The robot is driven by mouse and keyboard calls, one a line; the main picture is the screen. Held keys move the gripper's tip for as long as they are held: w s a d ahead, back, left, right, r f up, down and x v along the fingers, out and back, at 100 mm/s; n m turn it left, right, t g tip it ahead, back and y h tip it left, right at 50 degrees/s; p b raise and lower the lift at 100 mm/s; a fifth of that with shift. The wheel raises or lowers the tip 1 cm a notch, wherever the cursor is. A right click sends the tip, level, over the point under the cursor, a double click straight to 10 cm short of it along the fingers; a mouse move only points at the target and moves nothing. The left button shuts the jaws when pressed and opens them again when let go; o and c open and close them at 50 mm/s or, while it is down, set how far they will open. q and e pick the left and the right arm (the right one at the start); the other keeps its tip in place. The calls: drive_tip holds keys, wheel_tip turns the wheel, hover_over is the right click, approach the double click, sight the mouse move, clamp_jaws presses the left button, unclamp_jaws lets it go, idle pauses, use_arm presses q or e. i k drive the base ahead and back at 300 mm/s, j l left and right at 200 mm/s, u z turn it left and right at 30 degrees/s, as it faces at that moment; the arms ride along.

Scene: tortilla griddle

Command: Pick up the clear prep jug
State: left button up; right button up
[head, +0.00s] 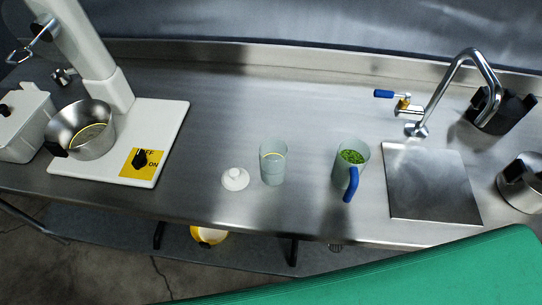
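A clear jug (340,172) with a blue handle stands upright on the steel counter, right of centre, left of the square steel plate. Chopped green contents show inside it, and its handle points toward the front edge. A second clear vessel (273,171), with no visible handle and a yellowish ring inside, stands upright to its left. A white knobbed lid (235,179) lies beside that vessel. Neither of my grippers shows in the head view.
A mixer base (165,130) with a steel bowl (98,145) stands at left, next to a grey lidded container (22,130). A tap (418,128) rises behind the steel plate (430,185). A steel pot (522,185) is far right. A green surface (400,280) covers the lower right.

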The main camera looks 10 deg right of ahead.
sight(353, 155)
drive_tip(key=z, duration=1.05)
